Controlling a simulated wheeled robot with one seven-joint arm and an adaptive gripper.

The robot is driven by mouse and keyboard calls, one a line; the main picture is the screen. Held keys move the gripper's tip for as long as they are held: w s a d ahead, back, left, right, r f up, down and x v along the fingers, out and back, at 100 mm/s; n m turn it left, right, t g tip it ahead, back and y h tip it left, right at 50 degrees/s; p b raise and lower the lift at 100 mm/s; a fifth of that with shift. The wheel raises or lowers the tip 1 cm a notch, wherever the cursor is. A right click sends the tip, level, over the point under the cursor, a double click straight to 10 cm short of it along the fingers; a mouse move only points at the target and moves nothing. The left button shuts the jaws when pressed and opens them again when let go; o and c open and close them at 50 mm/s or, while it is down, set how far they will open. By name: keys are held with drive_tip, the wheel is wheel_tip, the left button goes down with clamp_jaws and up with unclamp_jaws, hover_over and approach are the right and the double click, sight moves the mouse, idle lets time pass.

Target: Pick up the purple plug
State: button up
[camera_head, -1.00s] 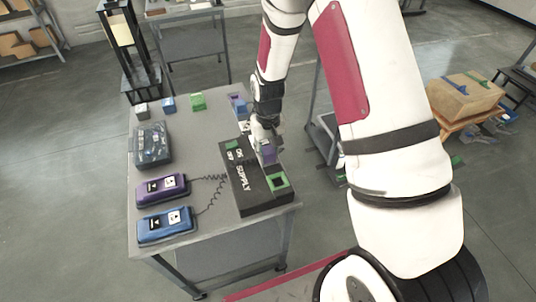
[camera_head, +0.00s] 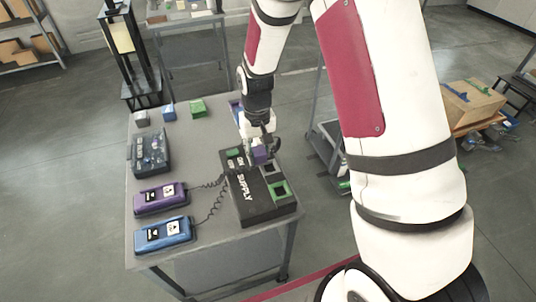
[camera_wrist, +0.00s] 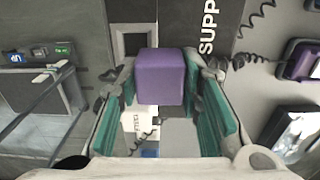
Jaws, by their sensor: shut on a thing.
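The purple plug (camera_head: 259,154) is a small purple block over the far end of the black supply box (camera_head: 244,204). My gripper (camera_head: 260,143) is shut on it. In the wrist view the plug (camera_wrist: 160,78) sits between the teal-padded fingers of my gripper (camera_wrist: 163,90). A dark opening (camera_head: 268,168) shows on the box just below the plug, and the plug appears clear of it. The plug's far side is hidden.
A green-framed socket (camera_head: 278,190) is at the box's near end. A purple device (camera_head: 160,198) and a blue device (camera_head: 163,235) lie left with coiled cords. A dark case (camera_head: 150,152) and several small blocks stand farther back.

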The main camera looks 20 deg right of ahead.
drive_tip(key=w+a+r+b, duration=0.2)
drive_tip(key=w+a, duration=0.1)
drive_tip(key=a, duration=0.9)
drive_tip(key=shift+w+a, duration=0.15)
drive_tip(key=shift+w, duration=0.25)
drive_tip(key=shift+r, duration=1.3)
drive_tip(key=shift+r+p, duration=0.3)
drive_tip(key=shift+p, duration=0.05)
drive_tip(key=shift+r, duration=0.5)
